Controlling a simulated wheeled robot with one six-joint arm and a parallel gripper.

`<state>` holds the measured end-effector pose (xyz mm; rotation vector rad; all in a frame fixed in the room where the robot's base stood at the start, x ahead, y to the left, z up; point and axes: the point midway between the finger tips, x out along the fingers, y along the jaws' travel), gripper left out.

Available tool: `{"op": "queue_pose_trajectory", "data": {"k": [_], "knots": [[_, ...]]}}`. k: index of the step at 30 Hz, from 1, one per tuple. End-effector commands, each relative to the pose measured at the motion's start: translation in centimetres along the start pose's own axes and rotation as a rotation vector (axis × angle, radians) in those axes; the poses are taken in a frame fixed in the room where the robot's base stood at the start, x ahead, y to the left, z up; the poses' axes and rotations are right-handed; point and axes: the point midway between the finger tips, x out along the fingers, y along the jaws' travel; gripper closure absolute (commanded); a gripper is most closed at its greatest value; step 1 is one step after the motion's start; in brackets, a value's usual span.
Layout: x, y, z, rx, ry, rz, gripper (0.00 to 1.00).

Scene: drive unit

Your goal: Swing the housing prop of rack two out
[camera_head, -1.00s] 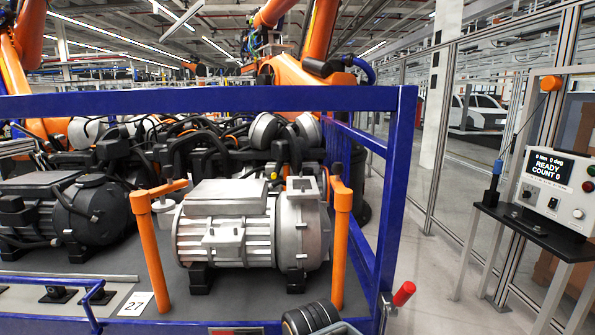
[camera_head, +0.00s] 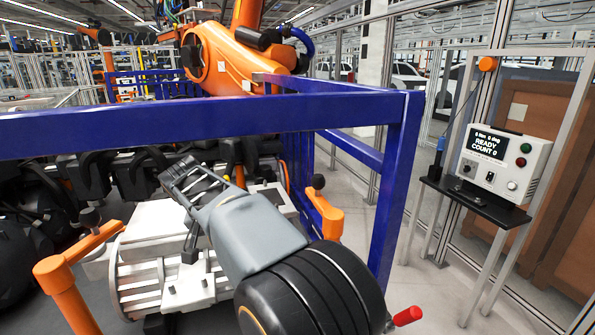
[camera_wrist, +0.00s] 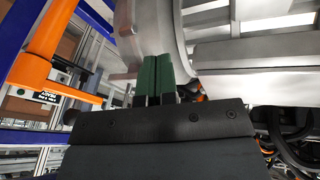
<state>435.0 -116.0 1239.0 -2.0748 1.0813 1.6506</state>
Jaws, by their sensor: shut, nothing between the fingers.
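The silver motor housing (camera_head: 165,275) sits inside the blue rack (camera_head: 250,112), partly covered by my arm. An orange prop (camera_head: 68,290) stands at its left, with its arm reaching towards the housing. Another orange prop (camera_head: 328,222) with a black knob stands at its right; its lower post is hidden. In the wrist view, an orange post with a side arm (camera_wrist: 60,85) is at the left. My gripper (camera_head: 183,172) is over the housing. In the wrist view, its green fingers (camera_wrist: 157,72) are together and empty, in front of the silver housing and apart from the orange arm.
The blue top rail crosses above my arm, with a corner post (camera_head: 398,190) at the right. A red handle (camera_head: 407,316) sticks out near the post's foot. A control box (camera_head: 503,160) reading READY COUNT 0 stands on a black shelf to the right.

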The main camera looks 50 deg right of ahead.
Motion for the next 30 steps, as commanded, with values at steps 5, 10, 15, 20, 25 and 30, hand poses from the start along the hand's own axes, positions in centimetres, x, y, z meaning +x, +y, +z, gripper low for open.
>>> {"op": "queue_pose_trajectory", "data": {"k": [5, 10, 15, 20, 25, 30], "knots": [[-1.0, 2.3, -8.2, 0.39, 0.063, 0.207, 1.0], [-1.5, 5.0, -13.1, 0.735, 0.149, 0.364, 1.0], [-1.7, 7.0, -15.6, 0.99, 0.227, 0.468, 1.0], [-1.8, 8.1, -16.6, 1.128, 0.273, 0.52, 1.0], [-1.0, 9.0, -16.8, 1.183, 0.292, 0.54, 1.0], [1.1, 10.6, -16.6, 1.186, 0.293, 0.543, 1.0]]}}
